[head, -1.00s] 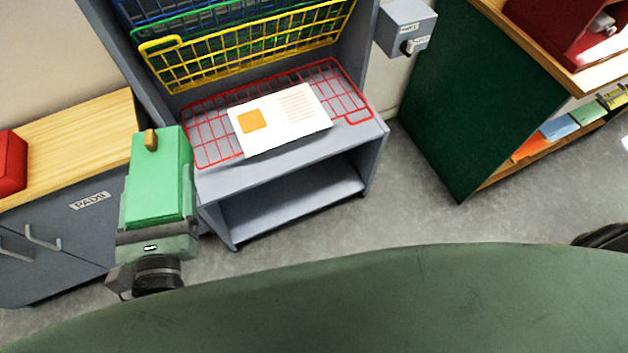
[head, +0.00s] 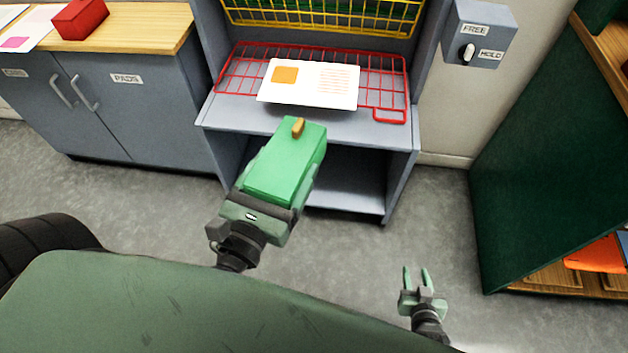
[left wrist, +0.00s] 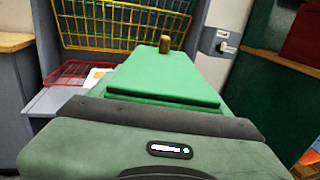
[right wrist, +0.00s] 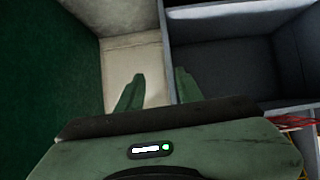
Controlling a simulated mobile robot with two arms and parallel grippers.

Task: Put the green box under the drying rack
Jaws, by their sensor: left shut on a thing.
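The green box (head: 285,167), with a small tan knob on top, is held by my left gripper (head: 268,190), which is shut on it. The box is in front of the drying rack and hides part of its lower opening. It also fills the middle of the left wrist view (left wrist: 165,78). The drying rack (head: 228,112) is a grey frame with a red wire shelf (head: 232,75) carrying a white sheet, and an open space (head: 345,180) below. My right gripper (head: 416,280) is open and empty, low in front of the rack's right side; its fingers show in the right wrist view (right wrist: 157,90).
A grey cabinet (head: 140,110) labelled PADS stands left of the rack, with a red box (head: 82,18) on top. A grey switch box (head: 478,35) marked FREE and HOLD is to the right. A dark green cabinet (head: 535,160) stands further right. The floor between is clear.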

